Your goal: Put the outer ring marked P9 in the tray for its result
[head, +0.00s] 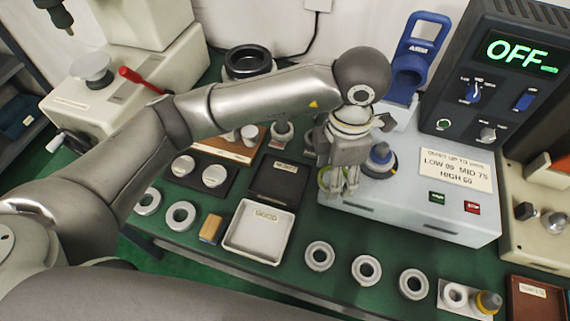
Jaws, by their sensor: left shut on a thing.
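My left gripper (340,188) points down at the left front edge of the grey tester (370,205). It is shut on what looks like a ring (325,179), mostly hidden by the fingers, with a yellowish-green rim showing. I cannot read a P9 mark on it. The white tray (236,246) labelled GOOD is empty, in front and to the left of the gripper. A black tray (262,193) with a label too small to read lies behind it. A reddish-brown tray (520,311) is at the lower right. My right gripper is not in view.
Loose rings lie along the green bench: two at left (181,227) and several in front of the tester (366,282). A tan block (210,229) sits left of the white tray. The control box display (520,52) reads OFF. A blue-handled stand (424,35) is behind.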

